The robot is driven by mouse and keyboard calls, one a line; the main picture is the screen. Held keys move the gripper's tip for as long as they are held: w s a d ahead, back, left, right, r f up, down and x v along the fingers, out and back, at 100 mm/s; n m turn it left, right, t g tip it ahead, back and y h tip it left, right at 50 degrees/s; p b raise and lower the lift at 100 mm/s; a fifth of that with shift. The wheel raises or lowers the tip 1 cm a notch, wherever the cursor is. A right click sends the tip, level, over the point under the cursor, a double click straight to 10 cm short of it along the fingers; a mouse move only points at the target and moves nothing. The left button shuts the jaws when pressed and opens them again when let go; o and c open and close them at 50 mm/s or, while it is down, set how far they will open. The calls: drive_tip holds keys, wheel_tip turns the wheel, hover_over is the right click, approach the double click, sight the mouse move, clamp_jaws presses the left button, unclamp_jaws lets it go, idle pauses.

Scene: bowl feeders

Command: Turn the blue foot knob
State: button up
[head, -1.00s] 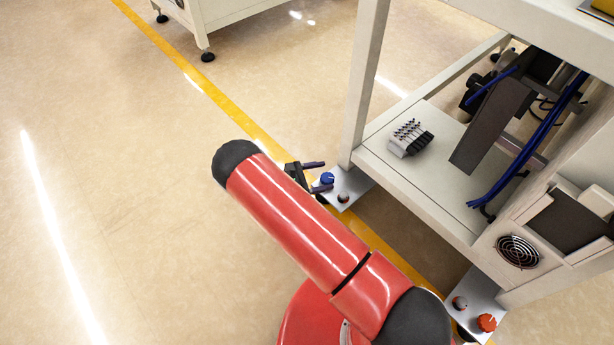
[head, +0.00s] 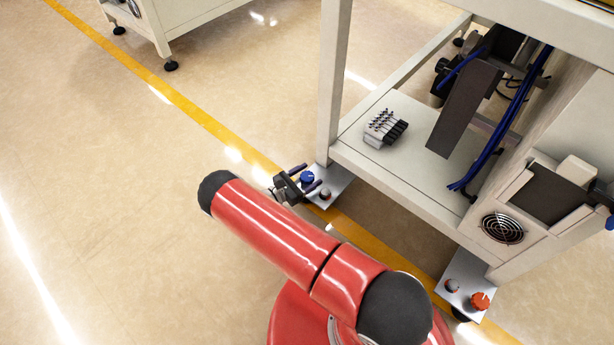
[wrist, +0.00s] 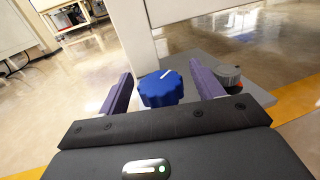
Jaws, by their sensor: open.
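The blue foot knob (head: 307,177) sits on a grey metal plate (head: 338,186) at the foot of the white machine frame. In the wrist view the blue knob (wrist: 160,88) has a scalloped rim and a white mark on top. My gripper (head: 305,180) is open, with its two purple fingers on either side of the knob. It also shows in the wrist view (wrist: 160,90), the left finger to the left of the knob and the right finger to its right. I cannot tell whether either finger touches it.
A grey knob (wrist: 232,75) stands on the plate just right of the right finger. The machine's upright leg (wrist: 145,35) rises behind the blue knob. An orange knob (head: 480,300) is on another foot plate at the right. Open floor lies to the left.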

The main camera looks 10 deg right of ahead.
drive_tip(key=c, duration=1)
drive_tip(key=n+t, duration=0.1)
drive_tip(key=n+t+y+p, duration=0.1)
drive_tip(key=shift+r+t, duration=0.2)
drive_tip(key=shift+t, duration=0.1)
drive_tip(key=shift+f+n+t+y+p, duration=0.2)
drive_tip(key=shift+n+t+y+p, duration=0.45)
drive_tip(key=shift+t+y, duration=0.25)
drive_tip(key=o, duration=1)
